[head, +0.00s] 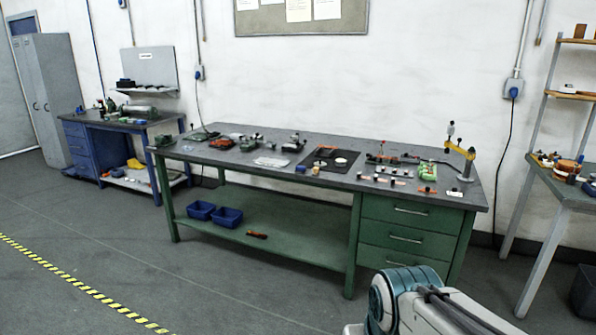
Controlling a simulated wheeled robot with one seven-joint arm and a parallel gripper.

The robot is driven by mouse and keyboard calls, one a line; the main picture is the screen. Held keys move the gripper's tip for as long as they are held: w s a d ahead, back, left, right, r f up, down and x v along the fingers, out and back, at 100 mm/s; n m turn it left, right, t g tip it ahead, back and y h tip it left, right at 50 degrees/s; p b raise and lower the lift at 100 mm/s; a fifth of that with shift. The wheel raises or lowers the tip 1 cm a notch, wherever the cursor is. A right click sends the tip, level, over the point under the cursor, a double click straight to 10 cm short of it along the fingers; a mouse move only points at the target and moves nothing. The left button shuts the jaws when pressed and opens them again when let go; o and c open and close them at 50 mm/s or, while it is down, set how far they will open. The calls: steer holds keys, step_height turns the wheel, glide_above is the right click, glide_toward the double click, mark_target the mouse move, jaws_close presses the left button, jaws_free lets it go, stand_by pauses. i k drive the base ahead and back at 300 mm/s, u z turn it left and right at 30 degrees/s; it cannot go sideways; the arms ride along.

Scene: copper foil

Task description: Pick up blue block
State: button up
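A small blue block (300,169) sits on the grey top of the green workbench (225,162), near its front edge and left of the black mat. A small tan piece (316,171) is just to its right. The block is tiny in this view, so its exact shape is hard to tell. Part of my arm shows at the bottom right, well in front of the bench. My gripper is not in view.
Two blue bins (228,217) and an orange-handled tool (257,235) are on the lower shelf. A black mat (325,170), small parts and a yellow arm-like stand (460,152) occupy the benchtop. The floor in front (200,285) is clear.

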mark_target(299, 169)
steer(key=u, duration=0.45)
steer(key=k, duration=1.1)
steer(key=u, duration=0.65)
steer(key=i, duration=3.5)
steer(key=z, duration=0.45)
steer(key=i, duration=1.8)
steer(key=z, duration=1.55)
steer(key=i, duration=0.75)
steer(key=z, duration=1.4)
steer(key=i, duration=0.65)
steer(key=z, duration=0.35)
